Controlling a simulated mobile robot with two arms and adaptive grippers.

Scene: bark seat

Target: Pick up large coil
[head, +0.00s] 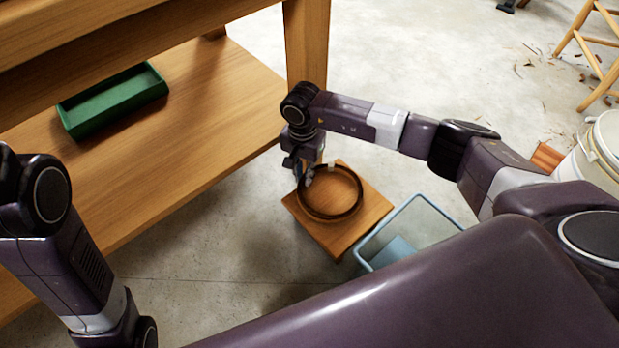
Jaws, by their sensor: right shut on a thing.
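The large coil (338,215) is a dark brown ring with a small pale tag or tie at its far side. It is over a small square wooden stool top (345,238); I cannot tell whether it touches the wood. My right gripper (306,178) points down at the coil's left rim and is shut on it. The fingertips partly cover that part of the rim. My left arm shows at the lower left, but its gripper is out of view.
A wooden workbench with a lower shelf (200,135) fills the left; a green tray (112,100) sits on that shelf. A bench leg (306,45) stands behind my right wrist. A light-blue bin (415,225) is right of the stool. White buckets (595,150) stand far right.

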